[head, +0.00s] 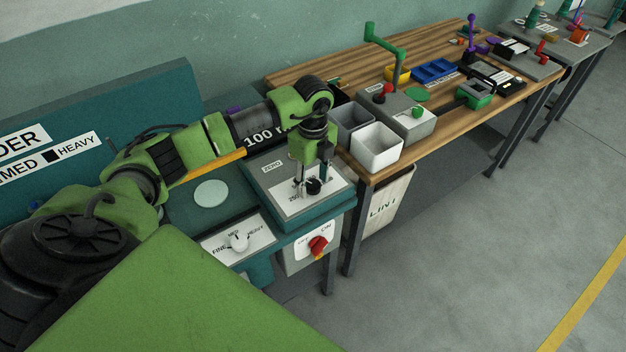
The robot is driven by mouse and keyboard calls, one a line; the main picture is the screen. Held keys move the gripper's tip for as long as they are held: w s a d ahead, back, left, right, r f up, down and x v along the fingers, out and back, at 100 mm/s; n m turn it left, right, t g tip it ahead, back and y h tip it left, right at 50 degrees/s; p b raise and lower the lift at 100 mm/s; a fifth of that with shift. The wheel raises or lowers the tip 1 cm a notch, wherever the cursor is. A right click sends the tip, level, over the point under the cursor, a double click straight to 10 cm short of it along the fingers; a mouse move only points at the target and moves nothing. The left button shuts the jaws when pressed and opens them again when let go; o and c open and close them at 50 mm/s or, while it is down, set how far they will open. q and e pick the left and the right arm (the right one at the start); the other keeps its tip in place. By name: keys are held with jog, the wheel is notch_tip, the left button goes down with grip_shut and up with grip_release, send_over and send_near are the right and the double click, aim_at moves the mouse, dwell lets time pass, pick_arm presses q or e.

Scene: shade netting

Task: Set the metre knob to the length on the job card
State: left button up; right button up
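The black metre knob (314,186) sits on the white dial plate (290,205) of a teal box (262,190). "250" shows at the dial's left edge; most dial marks and the knob's pointer are too small or hidden to read. My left gripper (313,184) points down over the dial, its two fingers apart on either side of the knob. I cannot see clear contact with the knob. A sign with "100 m" (262,136) stands behind the box, partly hidden by my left arm; whether it is the job card is unclear. My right gripper is out of view.
A pale disc (211,193) lies left of the box. White bin (376,148) and wooden bench (345,72) with tools are to the right. Floor at right is clear.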

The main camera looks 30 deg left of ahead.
aim_at(313, 184)
pick_arm(q)
notch_tip(313, 184, up, 12)
dwell(0.6)
dwell(0.5)
